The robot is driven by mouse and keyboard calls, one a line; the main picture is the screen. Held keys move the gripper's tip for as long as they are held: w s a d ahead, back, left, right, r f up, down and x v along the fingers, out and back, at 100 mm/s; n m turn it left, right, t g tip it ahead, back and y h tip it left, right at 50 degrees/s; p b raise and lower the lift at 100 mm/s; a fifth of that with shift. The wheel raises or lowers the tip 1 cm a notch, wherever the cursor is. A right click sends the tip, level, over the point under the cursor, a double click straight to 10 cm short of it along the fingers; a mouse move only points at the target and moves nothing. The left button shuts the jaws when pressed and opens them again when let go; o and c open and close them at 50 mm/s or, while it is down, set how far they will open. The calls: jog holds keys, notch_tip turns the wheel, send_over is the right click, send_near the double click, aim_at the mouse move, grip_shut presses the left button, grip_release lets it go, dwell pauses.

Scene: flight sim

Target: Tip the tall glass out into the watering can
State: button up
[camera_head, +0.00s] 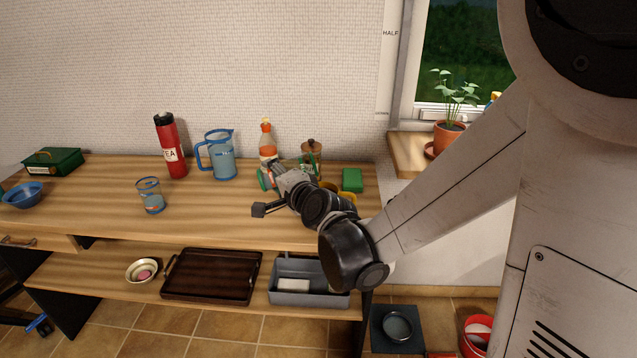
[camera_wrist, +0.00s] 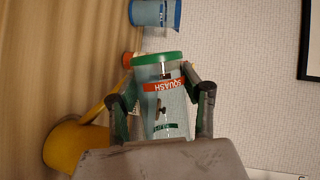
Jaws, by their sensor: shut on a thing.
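The tall glass (camera_wrist: 168,125), clear with a green rim and a red SQUASH label, sits between the fingers of my gripper (camera_wrist: 160,97) in the wrist view. A yellow vessel, probably the watering can (camera_wrist: 68,145), is beside the gripper in the wrist view, partly covered. In the head view yellow (camera_head: 346,191) peeks out behind my wrist.
Near my gripper stand an orange bottle (camera_head: 267,142), a blue jug (camera_head: 222,155), a wooden-looking jar (camera_head: 312,152) and a green box (camera_head: 352,180). A blue-rimmed glass (camera_head: 151,197) and a red TEA flask (camera_head: 170,148) stand further left. The front middle tabletop is clear.

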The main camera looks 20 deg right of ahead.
jog(key=shift+d, duration=0.25)
jog(key=shift+d+m+t+y+b, duration=0.15)
jog(key=shift+m+t+y+b, duration=0.2)
jog(key=shift+m+b, duration=0.5)
dwell(1.1)
jog(key=shift+d+r+m, duration=0.15)
jog(key=shift+r+m, duration=0.4)
dwell(0.5)
jog(key=shift+f+n, duration=0.4)
jog(key=shift+a+n+p, duration=0.3)
jog(key=shift+n+p, duration=0.4)
jog(key=shift+p, duration=0.1)
jog(key=shift+f, duration=0.1)
jog(key=shift+a+n, duration=0.25)
jog(key=shift+n, duration=0.05)
